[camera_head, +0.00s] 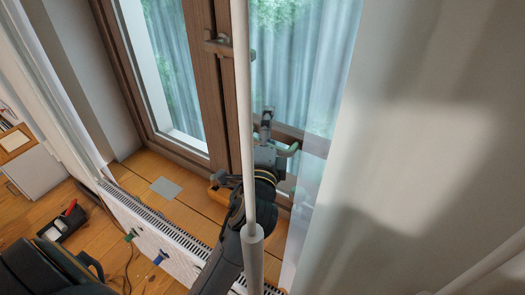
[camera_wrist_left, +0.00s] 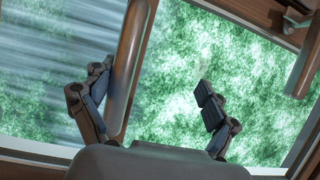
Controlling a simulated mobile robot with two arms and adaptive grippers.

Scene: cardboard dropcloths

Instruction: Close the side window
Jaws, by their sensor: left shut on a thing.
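The window (camera_head: 205,100) has a brown wooden frame and glass panes showing grey-blue drapery and green foliage. A dark metal fitting (camera_head: 222,46) sits on its middle post. My left gripper (camera_head: 277,133) is at the lower part of the right pane, partly hidden by a white pole. In the left wrist view, my left gripper (camera_wrist_left: 150,82) has its fingers on either side of a brown rounded bar (camera_wrist_left: 131,65), which lies against the left finger. A wide gap shows to the right finger. I cannot tell how far the window stands open. My right gripper is not in view.
The white pole (camera_head: 242,120) runs upright in front of my arm. A sheer curtain and grey wall (camera_head: 430,130) fill the right side. A white radiator (camera_head: 160,235) stands below the wooden sill (camera_head: 185,205). A dark tray (camera_head: 62,223) lies on the floor at left.

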